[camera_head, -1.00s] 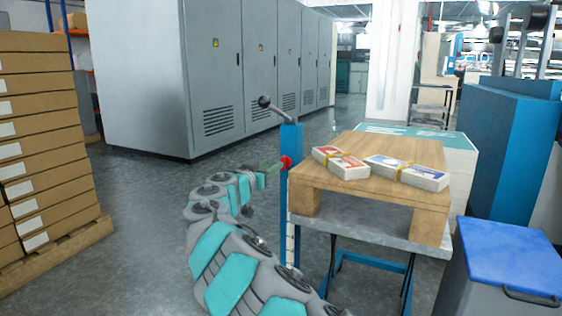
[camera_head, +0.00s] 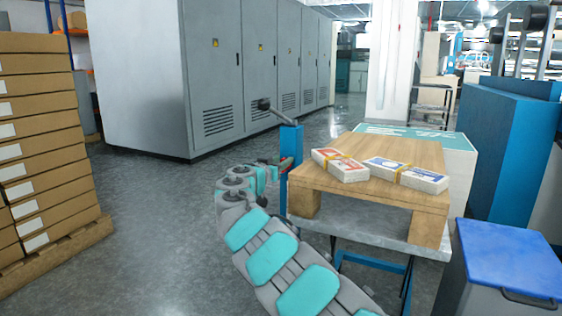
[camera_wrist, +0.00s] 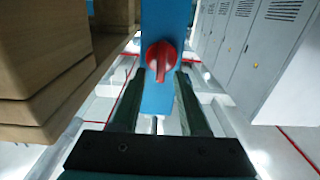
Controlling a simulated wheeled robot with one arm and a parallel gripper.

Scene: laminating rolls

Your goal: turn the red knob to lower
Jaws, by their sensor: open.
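The red knob (camera_wrist: 161,58) is on the face of a blue post (camera_wrist: 166,18) in the wrist view. My gripper (camera_wrist: 158,72) is open, with one dark finger on each side of the post just below and beside the knob. I cannot tell whether the fingers touch it. In the head view my gripper (camera_head: 279,164) is at the side of the blue post (camera_head: 291,142). Only a sliver of red shows there; most of the knob is hidden. A lever with a dark ball end (camera_head: 264,104) sticks out at the post's top.
A wooden pallet (camera_head: 310,182) with two banded stacks of cards (camera_head: 340,164) stands on a table right of the post. A blue-lidded bin (camera_head: 508,258) is at front right. Stacked boxes (camera_head: 45,140) stand at left, grey cabinets (camera_head: 170,75) behind. The floor between is clear.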

